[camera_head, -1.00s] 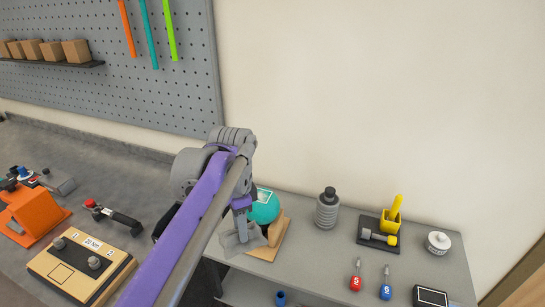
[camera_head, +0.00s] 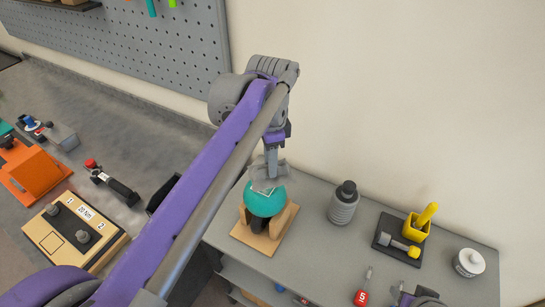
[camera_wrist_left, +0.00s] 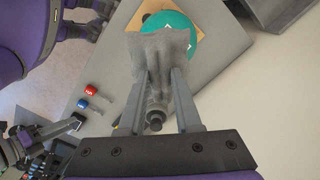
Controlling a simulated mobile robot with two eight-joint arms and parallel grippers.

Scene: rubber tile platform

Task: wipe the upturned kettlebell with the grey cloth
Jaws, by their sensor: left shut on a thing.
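The teal kettlebell (camera_head: 266,203) sits upturned, round body up, in a wooden cradle (camera_head: 258,243) on the grey bench. My left gripper (camera_head: 271,172) is over its top, shut on the grey cloth (camera_head: 268,185), which hangs at the top of the ball and seems to touch it. In the left wrist view the cloth (camera_wrist_left: 160,50) spreads from between the fingers (camera_wrist_left: 160,75) and hides part of the teal ball (camera_wrist_left: 180,25). My right gripper (camera_head: 420,299) shows partly at the bottom edge of the head view; its jaws are unclear.
A grey bottle with a black cap (camera_head: 344,204) stands right of the kettlebell. Farther right are a black tray with a yellow cup (camera_head: 417,226) and a white tin (camera_head: 469,262). A red numbered tool (camera_head: 361,297) lies in front. The left bench holds a torque board (camera_head: 75,227).

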